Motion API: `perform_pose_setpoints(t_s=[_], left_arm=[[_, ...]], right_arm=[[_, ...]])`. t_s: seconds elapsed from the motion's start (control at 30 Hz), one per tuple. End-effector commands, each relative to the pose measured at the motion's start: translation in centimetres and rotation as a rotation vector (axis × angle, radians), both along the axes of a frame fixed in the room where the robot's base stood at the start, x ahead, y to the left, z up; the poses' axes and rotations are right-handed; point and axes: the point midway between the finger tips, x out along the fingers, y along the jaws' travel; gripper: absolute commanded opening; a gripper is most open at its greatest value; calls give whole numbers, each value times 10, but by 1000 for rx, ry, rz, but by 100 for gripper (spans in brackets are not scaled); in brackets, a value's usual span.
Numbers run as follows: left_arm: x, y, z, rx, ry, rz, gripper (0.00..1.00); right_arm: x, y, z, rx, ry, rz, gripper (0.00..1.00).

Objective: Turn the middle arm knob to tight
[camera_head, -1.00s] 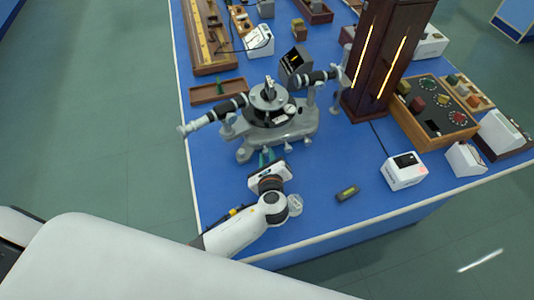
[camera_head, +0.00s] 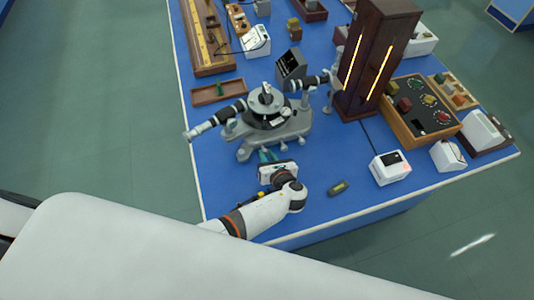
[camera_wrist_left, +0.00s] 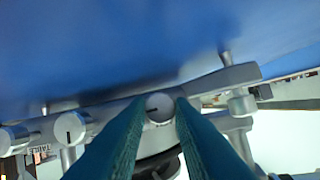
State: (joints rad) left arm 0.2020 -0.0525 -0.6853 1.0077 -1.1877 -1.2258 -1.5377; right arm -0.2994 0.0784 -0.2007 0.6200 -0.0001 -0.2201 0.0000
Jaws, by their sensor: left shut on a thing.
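The spectrometer (camera_head: 268,135) stands on the blue bench, with its grey base, round table and two black-and-white tubes. My left gripper (camera_head: 266,156) is at the front edge of its base. In the left wrist view the green fingers (camera_wrist_left: 158,122) are shut on a round, pale knob (camera_wrist_left: 159,107) with a dark index line, the middle one in view. Another marked knob (camera_wrist_left: 70,127) is to the left, and a metal knob (camera_wrist_left: 240,103) to the right. Lettering beside the left knob is only partly readable. My right gripper is not in view.
A dark wooden tower with lit slits (camera_head: 376,62) stands right of the spectrometer. A white box with a dark display (camera_head: 391,168) and a small dark level (camera_head: 338,187) lie at the front right. A wooden tray (camera_head: 219,91) is behind left. Bench around the level is clear.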

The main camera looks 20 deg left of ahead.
Motion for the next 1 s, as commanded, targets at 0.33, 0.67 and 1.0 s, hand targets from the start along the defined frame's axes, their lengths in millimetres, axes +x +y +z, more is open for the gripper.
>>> perform_pose_setpoints(t_s=[0.33, 0.67, 1.0], left_arm=[[1, 0, 0, 46, 30, 0, 0], [1, 0, 0, 46, 30, 0, 23], [0, 0, 0, 44, 30, 0, 43]], right_arm=[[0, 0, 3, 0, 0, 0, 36], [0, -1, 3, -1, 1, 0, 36], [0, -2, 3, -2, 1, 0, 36]])
